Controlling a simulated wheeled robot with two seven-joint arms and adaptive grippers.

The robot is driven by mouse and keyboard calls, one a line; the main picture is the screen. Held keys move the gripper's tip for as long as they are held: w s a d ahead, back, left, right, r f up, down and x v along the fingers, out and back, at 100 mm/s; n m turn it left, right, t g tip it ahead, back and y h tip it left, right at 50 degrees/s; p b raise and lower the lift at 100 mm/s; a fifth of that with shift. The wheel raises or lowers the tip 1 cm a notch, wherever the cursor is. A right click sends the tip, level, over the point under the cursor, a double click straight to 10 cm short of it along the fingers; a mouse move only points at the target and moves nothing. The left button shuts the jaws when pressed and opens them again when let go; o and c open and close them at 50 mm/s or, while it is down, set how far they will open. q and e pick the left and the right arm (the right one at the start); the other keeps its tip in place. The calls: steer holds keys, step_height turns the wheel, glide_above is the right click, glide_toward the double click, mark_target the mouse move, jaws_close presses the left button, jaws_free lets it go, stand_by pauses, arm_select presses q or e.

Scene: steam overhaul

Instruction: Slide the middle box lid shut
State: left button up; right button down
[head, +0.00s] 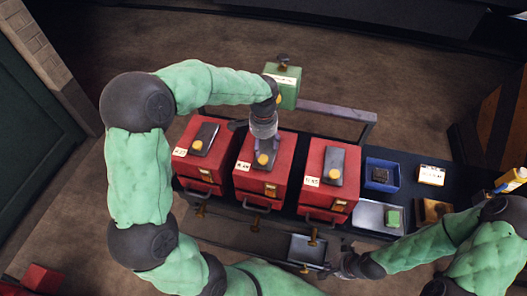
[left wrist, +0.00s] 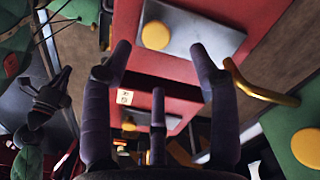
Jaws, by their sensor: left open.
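The middle red box (head: 246,180) stands between two similar red boxes. Its grey lid (head: 268,168) has a yellow knob (head: 262,159). My left gripper (head: 265,150) is over this lid, beside the knob, with its fingers apart and nothing seen between them. The gripper and arm hide part of the box top. In the left wrist view the open fingers (left wrist: 163,60) are in front of a red surface with a grey plate (left wrist: 190,42) and a yellow knob (left wrist: 156,35); a dark band crosses the red there. My right gripper (head: 342,266) is low, near a grey tray; its fingers are unclear.
The left box (head: 181,166) and right box (head: 318,193) also have grey lids with yellow knobs. A green box (head: 288,88) stands behind the middle box. A blue tray (head: 369,188) and silver tray (head: 366,222) are at right. A dark grey tray (head: 307,250) is in front.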

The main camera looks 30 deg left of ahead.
arm_select(q)
steer(key=shift+r, duration=2.75)
steer(key=shift+f, duration=0.1)
